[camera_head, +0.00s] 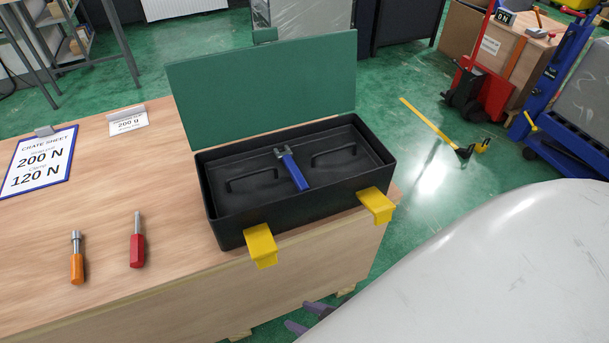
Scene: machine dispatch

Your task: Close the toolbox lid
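The black toolbox (232,231) sits near the right edge of the wooden surface. Its green lid (262,90) stands up at the back, fully open. Two yellow latches (261,246) (376,206) hang on the front wall. A blue-handled tool (294,171) with a dark head lies inside on the black tray. My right gripper (299,314) shows only as two purplish fingertips low in the picture, in front of and below the toolbox. They are apart with nothing visible between them; the rest is hidden behind my pale arm. My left gripper is out of view.
An orange screwdriver-like tool (77,264) and a red one (137,245) lie left of the toolbox. A blue-framed crate sheet (38,165) and a small card (127,122) are farther back. Green floor is open to the right, with a yellow-handled tool (432,125) there.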

